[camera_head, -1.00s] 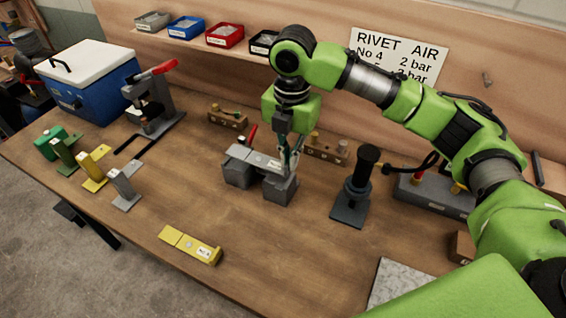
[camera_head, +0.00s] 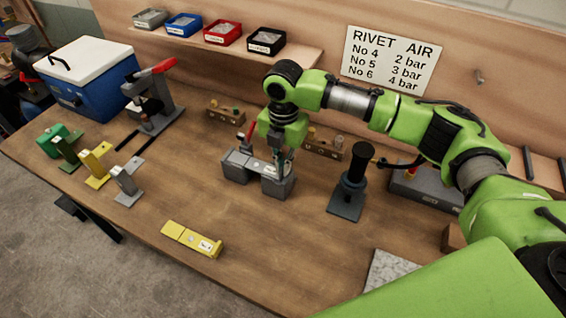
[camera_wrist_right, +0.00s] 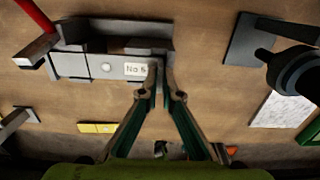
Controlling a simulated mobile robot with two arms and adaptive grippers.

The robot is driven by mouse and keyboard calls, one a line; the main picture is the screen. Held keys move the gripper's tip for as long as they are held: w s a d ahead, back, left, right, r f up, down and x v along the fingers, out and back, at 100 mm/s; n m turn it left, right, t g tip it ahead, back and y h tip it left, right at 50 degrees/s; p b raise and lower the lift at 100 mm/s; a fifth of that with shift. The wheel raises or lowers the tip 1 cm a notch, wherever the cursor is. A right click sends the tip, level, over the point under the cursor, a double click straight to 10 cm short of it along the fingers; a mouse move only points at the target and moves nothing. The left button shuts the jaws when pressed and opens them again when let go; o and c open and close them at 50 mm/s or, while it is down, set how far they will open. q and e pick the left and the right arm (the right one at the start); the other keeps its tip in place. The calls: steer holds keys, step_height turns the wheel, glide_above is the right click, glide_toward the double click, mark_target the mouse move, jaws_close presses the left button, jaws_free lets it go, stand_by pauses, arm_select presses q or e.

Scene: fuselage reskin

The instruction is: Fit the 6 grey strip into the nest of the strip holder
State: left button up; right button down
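The grey No 6 strip (camera_head: 256,164) lies across the strip holder (camera_head: 237,176), which has two dark grey blocks and a red-handled clamp at its left end. Whether the strip is fully seated is hidden. My left gripper is not in view.
A yellow strip (camera_head: 192,240) lies at the table's front. Green, yellow and grey bent pieces stand at the left near a blue cooler (camera_head: 88,82). A black post tool (camera_head: 350,185) stands right of the holder. The table between holder and yellow strip is clear.

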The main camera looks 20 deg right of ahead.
steer(key=shift+f, duration=0.15)
steer(key=c, duration=2.2)
jaws_free()
steer(key=shift+c, duration=0.2)
step_height(320, 180, up, 13)
steer(key=b, duration=0.3)
steer(key=shift+f, duration=0.2)
